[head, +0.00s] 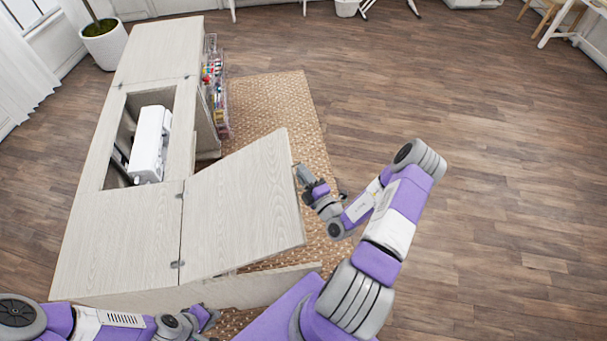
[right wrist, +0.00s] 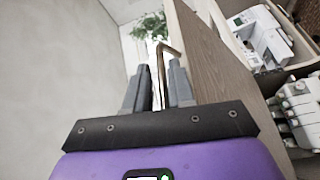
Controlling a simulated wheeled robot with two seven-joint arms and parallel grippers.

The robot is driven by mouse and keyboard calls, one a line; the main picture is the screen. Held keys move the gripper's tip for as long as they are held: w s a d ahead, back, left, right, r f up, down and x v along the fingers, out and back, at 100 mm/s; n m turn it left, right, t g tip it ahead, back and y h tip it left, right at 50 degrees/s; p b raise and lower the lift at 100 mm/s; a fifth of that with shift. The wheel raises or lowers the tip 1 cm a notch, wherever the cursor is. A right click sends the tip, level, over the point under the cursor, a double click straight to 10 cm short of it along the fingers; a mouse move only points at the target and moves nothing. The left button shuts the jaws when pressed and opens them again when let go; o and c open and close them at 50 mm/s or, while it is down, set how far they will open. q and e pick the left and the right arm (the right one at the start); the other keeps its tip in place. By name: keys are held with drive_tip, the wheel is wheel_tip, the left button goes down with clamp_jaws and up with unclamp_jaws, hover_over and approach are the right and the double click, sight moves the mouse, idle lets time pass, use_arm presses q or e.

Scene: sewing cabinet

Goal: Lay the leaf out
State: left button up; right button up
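The leaf (head: 243,205) is a pale wood panel hinged to the right side of the cabinet top. It slants, with its outer edge raised above the hinge line. My right gripper (head: 299,176) is at that outer edge. My left gripper (head: 209,317) is low in the head view beside the cabinet's near end, apart from the leaf. Its fingers are too small to read.
The cabinet top (head: 120,235) has an opening with a white sewing machine (head: 150,143). A pale panel (head: 275,284) stands out from the cabinet below the leaf. A rack of thread (head: 215,85) hangs on a far door. A woven rug (head: 275,105) and clear floor lie right.

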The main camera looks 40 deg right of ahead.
drive_tip(key=s+a+b, duration=0.1)
drive_tip(key=s, duration=0.6)
drive_tip(key=shift+s+a+f, duration=0.15)
drive_tip(key=shift+s, duration=0.15)
drive_tip(key=shift+w, duration=0.1)
